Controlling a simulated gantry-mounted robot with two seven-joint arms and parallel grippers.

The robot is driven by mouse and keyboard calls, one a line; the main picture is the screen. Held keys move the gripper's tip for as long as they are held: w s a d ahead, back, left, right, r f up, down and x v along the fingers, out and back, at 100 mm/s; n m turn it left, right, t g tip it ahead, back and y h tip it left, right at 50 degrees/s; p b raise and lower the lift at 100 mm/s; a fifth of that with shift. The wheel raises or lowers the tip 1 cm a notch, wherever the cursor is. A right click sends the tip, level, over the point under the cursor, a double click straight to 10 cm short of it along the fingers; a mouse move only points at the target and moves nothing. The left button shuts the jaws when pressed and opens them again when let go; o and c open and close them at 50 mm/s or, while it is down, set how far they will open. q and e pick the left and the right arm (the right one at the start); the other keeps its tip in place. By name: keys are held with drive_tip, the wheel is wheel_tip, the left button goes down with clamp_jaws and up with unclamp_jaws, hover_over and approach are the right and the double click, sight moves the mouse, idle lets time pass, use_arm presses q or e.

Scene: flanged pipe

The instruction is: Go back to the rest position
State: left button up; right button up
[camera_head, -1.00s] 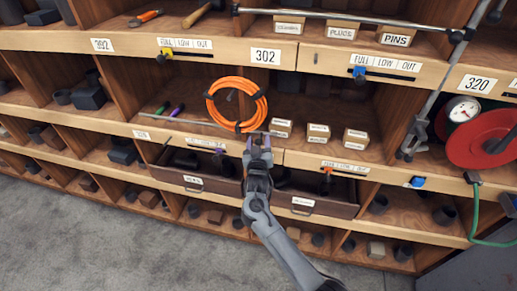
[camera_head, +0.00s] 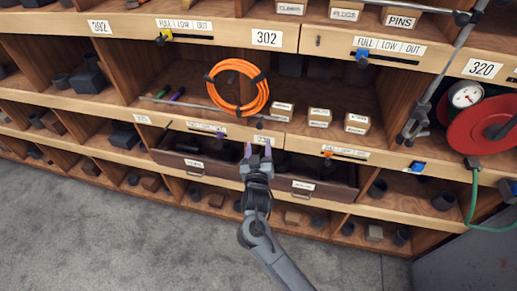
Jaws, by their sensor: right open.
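My right gripper (camera_head: 257,155) is open and empty in the head view. Its fingertips point up the picture, in front of the shelf edge below the orange coil. My right arm comes in from the bottom. My left gripper is not in view. An orange coil of hose or cable (camera_head: 238,87) stands in the shelf bay below the 302 label, apart from my gripper. The open drawers (camera_head: 312,184) lie behind and beside my gripper, which hides part of them.
Small labelled boxes (camera_head: 319,117) sit right of the coil. A thin rod (camera_head: 190,106) lies left of it. A red reel (camera_head: 481,126) with a gauge (camera_head: 466,95) and green hose is at the right. Grey floor (camera_head: 110,235) is clear at lower left.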

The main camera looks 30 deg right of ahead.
idle(0.3)
drive_tip(key=s+d+f+n+g+y, duration=0.1)
drive_tip(key=s+d+f+g+y, duration=0.1)
drive_tip(key=s+f, duration=0.65)
drive_tip(key=s+d+f+n+g+y, duration=0.1)
drive_tip(key=s+d+f+n, duration=0.1)
drive_tip(key=s+f, duration=0.65)
drive_tip(key=s+a+n+g+y, duration=0.1)
drive_tip(key=s+a+g+y, duration=0.2)
drive_tip(key=s, duration=0.6)
drive_tip(key=s+a+r+n+g+y+p, duration=0.1)
drive_tip(key=s+a+r+g, duration=0.15)
drive_tip(key=s, duration=0.35)
drive_tip(key=s+a+r+g+y+p, duration=0.1)
drive_tip(key=s+r+g+y, duration=0.1)
drive_tip(key=s+r+g, duration=0.3)
wheel_tip(320, 180, up, 18)
drive_tip(key=t+p, duration=0.1)
drive_tip(key=p, duration=1.9)
drive_tip(key=shift+s+r, duration=0.25)
drive_tip(key=shift+s, duration=0.1)
